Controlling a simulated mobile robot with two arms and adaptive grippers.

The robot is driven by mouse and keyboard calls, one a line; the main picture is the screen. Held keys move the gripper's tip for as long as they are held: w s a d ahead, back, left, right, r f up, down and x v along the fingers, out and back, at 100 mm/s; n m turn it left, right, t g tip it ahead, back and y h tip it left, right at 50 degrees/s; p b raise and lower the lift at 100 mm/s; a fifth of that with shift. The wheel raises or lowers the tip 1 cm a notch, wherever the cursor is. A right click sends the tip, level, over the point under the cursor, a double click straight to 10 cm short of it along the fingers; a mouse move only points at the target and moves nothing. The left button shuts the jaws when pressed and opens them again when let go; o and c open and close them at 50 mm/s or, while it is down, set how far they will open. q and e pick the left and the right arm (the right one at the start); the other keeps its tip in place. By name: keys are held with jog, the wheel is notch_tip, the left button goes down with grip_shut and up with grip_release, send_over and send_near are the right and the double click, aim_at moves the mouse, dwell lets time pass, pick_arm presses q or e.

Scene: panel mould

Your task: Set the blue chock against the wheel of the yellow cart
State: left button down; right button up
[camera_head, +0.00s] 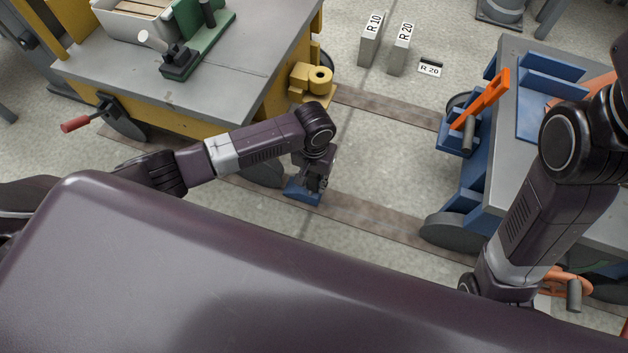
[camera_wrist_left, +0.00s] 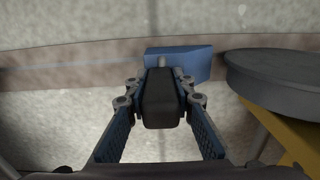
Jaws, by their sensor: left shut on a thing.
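The blue chock (camera_head: 301,194) is at the brown floor strip, just right of the dark wheel (camera_head: 261,174) of the yellow cart (camera_head: 190,112). My left gripper (camera_head: 316,184) points down over the chock and is shut on it. In the left wrist view, the chock (camera_wrist_left: 186,62) shows beyond my left gripper (camera_wrist_left: 162,95), with a dark block between the fingers. The wheel (camera_wrist_left: 275,82) is at its right, with a narrow gap in the picture. I cannot tell whether the chock rests fully on the floor. My right gripper is hidden; only its arm shows.
A blue cart (camera_head: 512,130) with an orange lever (camera_head: 481,99) stands at the right. Two grey blocks (camera_head: 370,45) (camera_head: 400,52) and an R 20 floor label (camera_head: 429,69) are at the back. The floor between the carts is mostly clear.

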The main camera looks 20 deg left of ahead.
pick_arm(q)
jog(key=shift+f, duration=0.4)
jog(key=c, duration=1.6)
grip_release()
jog(key=shift+f, duration=0.1)
notch_tip(320, 180, up, 12)
jog(key=shift+r, duration=0.1)
